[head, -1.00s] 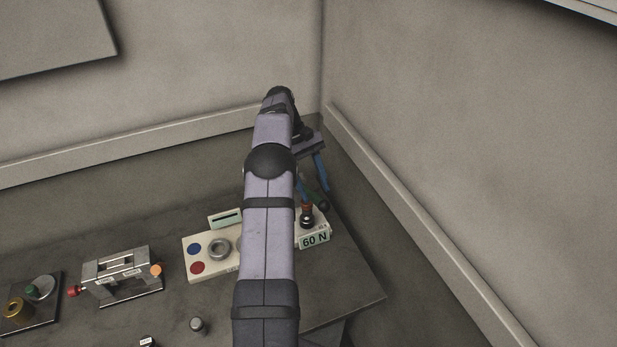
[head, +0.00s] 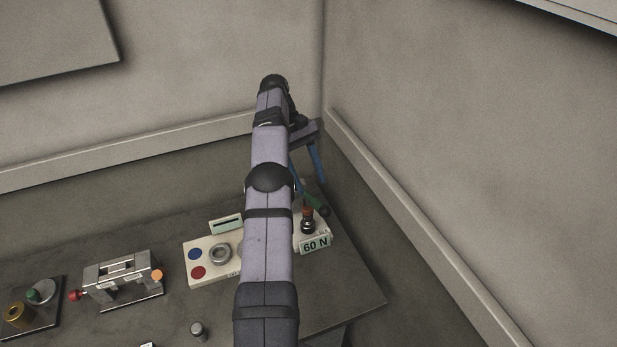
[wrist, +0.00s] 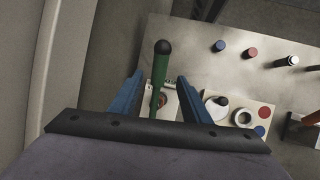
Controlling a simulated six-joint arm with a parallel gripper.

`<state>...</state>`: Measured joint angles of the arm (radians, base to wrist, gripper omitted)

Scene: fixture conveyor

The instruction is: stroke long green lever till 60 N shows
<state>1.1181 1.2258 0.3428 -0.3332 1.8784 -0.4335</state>
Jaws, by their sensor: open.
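The long green lever (head: 313,200) with a dark round knob stands on a pale base at the right end of the table, leaning. In the wrist view the lever (wrist: 160,78) shows between my two blue fingers, with gaps on both sides. My gripper (head: 310,183) is open and empty above the lever; in the wrist view my gripper (wrist: 160,76) straddles it in the picture, though I cannot tell the height. A pale plate (head: 315,244) at the front of the base reads "60 N". My arm hides part of the base.
A pale panel (head: 208,272) with blue and red buttons and a grey ring stands left of the lever. Further left are a metal fixture (head: 123,273) with a red knob and a dark plate (head: 42,322). A wall stands close behind.

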